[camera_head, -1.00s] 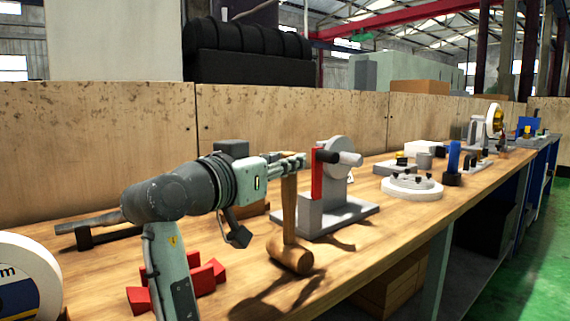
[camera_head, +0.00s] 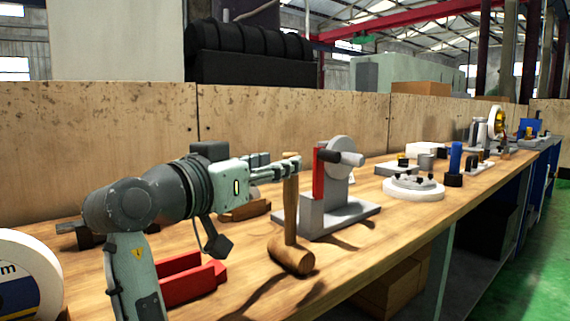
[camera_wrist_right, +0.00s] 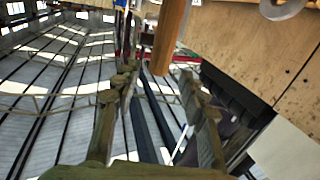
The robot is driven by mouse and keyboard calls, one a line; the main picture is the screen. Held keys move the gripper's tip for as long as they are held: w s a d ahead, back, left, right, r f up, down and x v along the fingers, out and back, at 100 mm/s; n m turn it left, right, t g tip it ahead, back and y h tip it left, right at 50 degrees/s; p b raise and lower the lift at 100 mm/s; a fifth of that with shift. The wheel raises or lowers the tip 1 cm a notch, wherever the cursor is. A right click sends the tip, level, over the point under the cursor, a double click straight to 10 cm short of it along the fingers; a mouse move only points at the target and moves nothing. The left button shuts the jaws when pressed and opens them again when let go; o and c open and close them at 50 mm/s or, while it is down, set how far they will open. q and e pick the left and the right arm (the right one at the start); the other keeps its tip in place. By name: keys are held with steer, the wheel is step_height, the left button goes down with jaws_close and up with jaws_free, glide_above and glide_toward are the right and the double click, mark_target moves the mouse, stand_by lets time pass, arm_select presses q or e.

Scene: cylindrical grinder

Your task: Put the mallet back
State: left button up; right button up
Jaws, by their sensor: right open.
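The wooden mallet (camera_head: 291,256) stands upright on its head on the wooden bench, handle pointing up. My right gripper (camera_head: 282,165) is open at the top of the handle, reaching in from the left. In the right wrist view the wooden handle (camera_wrist_right: 172,36) shows at the top, beyond and between the spread fingers of the open gripper (camera_wrist_right: 157,80). I cannot tell whether a finger touches the handle. My left gripper is not in view.
A grey stand with a red plate and a disc (camera_head: 340,215) is close behind and right of the mallet. A red block (camera_head: 190,282) lies left of it. A white round fixture (camera_head: 413,188) is farther right. Bare bench lies in front of the mallet.

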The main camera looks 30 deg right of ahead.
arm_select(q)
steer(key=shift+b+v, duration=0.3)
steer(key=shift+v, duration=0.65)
arm_select(e)
steer(key=v, duration=0.8)
steer(key=shift+s, duration=0.15)
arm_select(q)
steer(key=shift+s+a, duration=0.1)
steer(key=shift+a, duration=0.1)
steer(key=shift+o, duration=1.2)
